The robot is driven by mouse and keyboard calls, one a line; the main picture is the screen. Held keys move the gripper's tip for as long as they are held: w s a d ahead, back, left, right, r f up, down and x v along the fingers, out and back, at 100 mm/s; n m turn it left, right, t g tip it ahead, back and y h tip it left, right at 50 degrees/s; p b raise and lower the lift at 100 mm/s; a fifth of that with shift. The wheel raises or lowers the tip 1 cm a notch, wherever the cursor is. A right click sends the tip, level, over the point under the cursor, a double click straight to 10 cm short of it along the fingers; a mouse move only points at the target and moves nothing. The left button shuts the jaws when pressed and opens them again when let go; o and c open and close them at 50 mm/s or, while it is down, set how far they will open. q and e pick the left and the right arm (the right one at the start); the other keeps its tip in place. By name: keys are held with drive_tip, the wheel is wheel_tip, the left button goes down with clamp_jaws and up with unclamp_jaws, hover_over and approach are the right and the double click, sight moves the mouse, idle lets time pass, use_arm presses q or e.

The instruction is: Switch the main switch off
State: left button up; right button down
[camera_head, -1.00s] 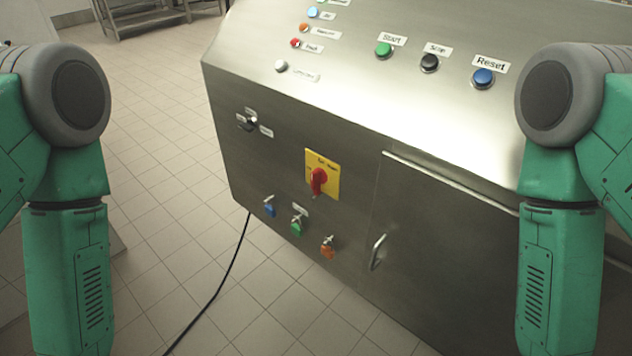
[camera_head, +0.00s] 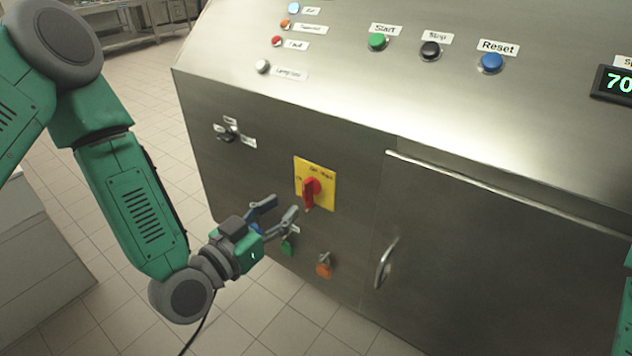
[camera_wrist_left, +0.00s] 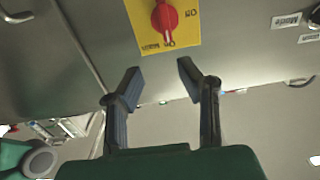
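The main switch is a red rotary knob (camera_head: 311,190) on a yellow plate (camera_head: 328,187), on the front of the steel machine. Its handle stands roughly upright in the head view, and the plate's lettering is too small to read surely. The wrist view shows the knob (camera_wrist_left: 164,18) and plate (camera_wrist_left: 187,32) at the top, cut off by the frame edge. My left gripper (camera_head: 284,207) is open and empty, just left of and below the knob, apart from it. In the wrist view its fingers (camera_wrist_left: 160,72) are spread below the plate. My right gripper is out of view.
Green (camera_head: 288,248) and orange (camera_head: 324,266) valve-like fittings sit below the plate; the blue one is partly behind my left gripper. A black selector (camera_head: 230,133) is up left. A door handle (camera_head: 386,264) sticks out at right. Start, Stop and Reset buttons are above.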

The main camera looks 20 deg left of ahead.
sight(305, 180)
use_arm(q)
drive_tip(key=w, duration=0.9)
drive_tip(key=shift+d+f, duration=0.3)
drive_tip(key=shift+w+d+r, duration=0.1)
drive_tip(key=shift+w+d, duration=0.3)
drive_tip(key=shift+d, duration=0.85)
drive_tip(key=shift+a, duration=0.1)
drive_tip(key=c, duration=0.6)
drive_tip(key=shift+a+f, duration=0.2)
drive_tip(key=shift+a, duration=0.3)
clamp_jaws()
